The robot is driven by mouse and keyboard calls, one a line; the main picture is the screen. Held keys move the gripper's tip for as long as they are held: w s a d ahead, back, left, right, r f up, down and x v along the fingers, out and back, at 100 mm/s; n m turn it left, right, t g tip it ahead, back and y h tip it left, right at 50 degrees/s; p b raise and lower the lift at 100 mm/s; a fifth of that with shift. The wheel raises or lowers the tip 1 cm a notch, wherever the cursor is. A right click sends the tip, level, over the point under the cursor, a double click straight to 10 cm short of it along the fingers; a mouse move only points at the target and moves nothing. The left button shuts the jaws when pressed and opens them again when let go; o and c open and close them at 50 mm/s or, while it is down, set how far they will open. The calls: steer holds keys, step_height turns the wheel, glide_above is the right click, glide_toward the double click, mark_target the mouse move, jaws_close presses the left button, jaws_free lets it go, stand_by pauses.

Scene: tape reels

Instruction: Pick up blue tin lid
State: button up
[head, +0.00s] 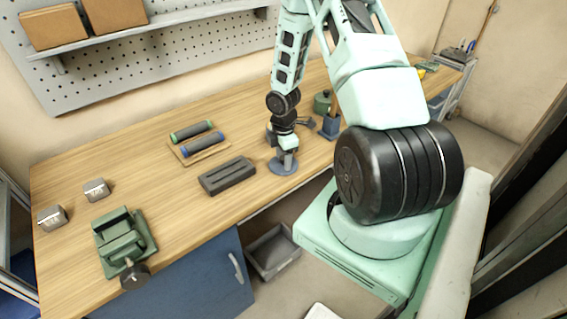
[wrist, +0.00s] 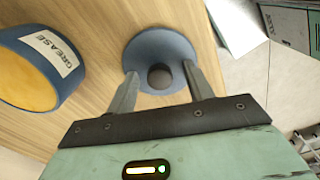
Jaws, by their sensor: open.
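The blue tin lid (wrist: 143,48) is a round blue disc with a dark round knob (wrist: 160,77) at its middle. It lies flat on the wooden workbench near the front edge, and it also shows in the head view (head: 275,168). My gripper (wrist: 160,70) is open, its two fingers over the lid on either side of the knob, with a gap at each side. In the head view my gripper (head: 287,156) points down at the lid and hides part of it. Whether the fingertips touch the lid, I cannot tell.
An open blue tin labelled GREASE (wrist: 70,58) stands left of the lid in the wrist view. A dark slotted block (head: 227,176) lies left of the lid in the head view. A blue holder (head: 330,127) stands to its right. A green vise (head: 124,240) is far left.

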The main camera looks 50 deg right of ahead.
steer(key=c, duration=1.1)
steer(key=shift+r, duration=0.1)
